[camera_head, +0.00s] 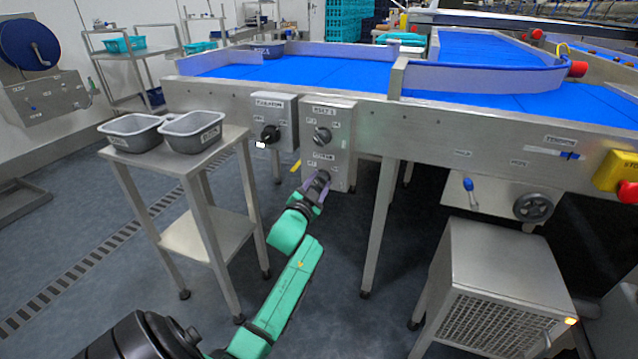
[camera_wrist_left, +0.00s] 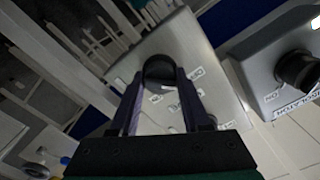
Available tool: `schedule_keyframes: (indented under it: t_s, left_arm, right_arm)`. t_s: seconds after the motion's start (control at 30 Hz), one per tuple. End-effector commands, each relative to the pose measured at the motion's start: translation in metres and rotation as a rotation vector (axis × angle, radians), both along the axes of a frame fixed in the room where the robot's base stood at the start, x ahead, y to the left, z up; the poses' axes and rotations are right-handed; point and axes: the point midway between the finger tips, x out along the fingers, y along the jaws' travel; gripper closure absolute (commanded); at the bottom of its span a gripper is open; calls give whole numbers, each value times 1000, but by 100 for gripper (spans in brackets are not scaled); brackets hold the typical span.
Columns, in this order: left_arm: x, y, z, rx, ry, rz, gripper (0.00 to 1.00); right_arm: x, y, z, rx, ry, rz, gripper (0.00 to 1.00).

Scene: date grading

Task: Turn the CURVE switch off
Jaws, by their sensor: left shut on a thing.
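The grey switch box (camera_head: 343,150) hangs on the side of the blue belt frame, with an upper knob (camera_head: 322,135) and, below it, a label that seems to read CURVE. My left gripper (camera_head: 317,182) is at the lower part of this box, over the CURVE switch, and mostly hides it. In the left wrist view, the dark round switch knob (camera_wrist_left: 158,68) sits between the tips of my left gripper (camera_wrist_left: 160,80), which is shut on it. The knob's pointing direction cannot be made out. My right gripper is not in view.
An isolator box (camera_head: 273,108) with a black knob is just left of the switch box; it also shows in the wrist view (camera_wrist_left: 262,72). A steel stand with two grey bins (camera_head: 190,132) stands to the left. A crank wheel (camera_head: 533,207) and red-yellow stop button (camera_head: 622,180) are at right.

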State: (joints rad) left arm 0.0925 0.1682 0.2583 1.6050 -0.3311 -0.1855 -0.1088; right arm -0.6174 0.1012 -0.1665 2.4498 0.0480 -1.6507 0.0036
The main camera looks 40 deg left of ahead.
Motion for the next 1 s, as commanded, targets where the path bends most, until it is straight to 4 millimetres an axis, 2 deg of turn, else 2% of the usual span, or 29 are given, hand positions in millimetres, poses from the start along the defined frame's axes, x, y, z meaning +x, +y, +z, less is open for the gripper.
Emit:
schedule_keyframes:
  t_s: [0.07, 0.1, 0.13, 0.17, 0.57, 0.67, 0.77, 1.0]
  left_arm:
    - [0, -1, -3, -4, 3, -1, 100]
    - [0, -1, -3, -4, 3, -1, 42]
    - [0, -1, -2, -4, 3, -1, 30]
    - [0, -1, -2, -3, 3, -1, 24]
    - [-6, -3, 0, -1, 2, -1, 24]
    - [-20, -8, 0, -1, 4, -1, 24]
    - [-43, -16, 1, -3, 3, -1, 24]
    - [-108, -38, 0, -5, 5, 1, 24]
  right_arm:
    - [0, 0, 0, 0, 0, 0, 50]
    - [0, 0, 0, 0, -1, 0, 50]
    - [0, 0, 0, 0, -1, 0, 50]
    - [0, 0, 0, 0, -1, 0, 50]
    - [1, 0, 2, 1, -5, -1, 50]
    - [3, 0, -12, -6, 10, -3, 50]
    - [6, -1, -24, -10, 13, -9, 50]
    - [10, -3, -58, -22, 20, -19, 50]
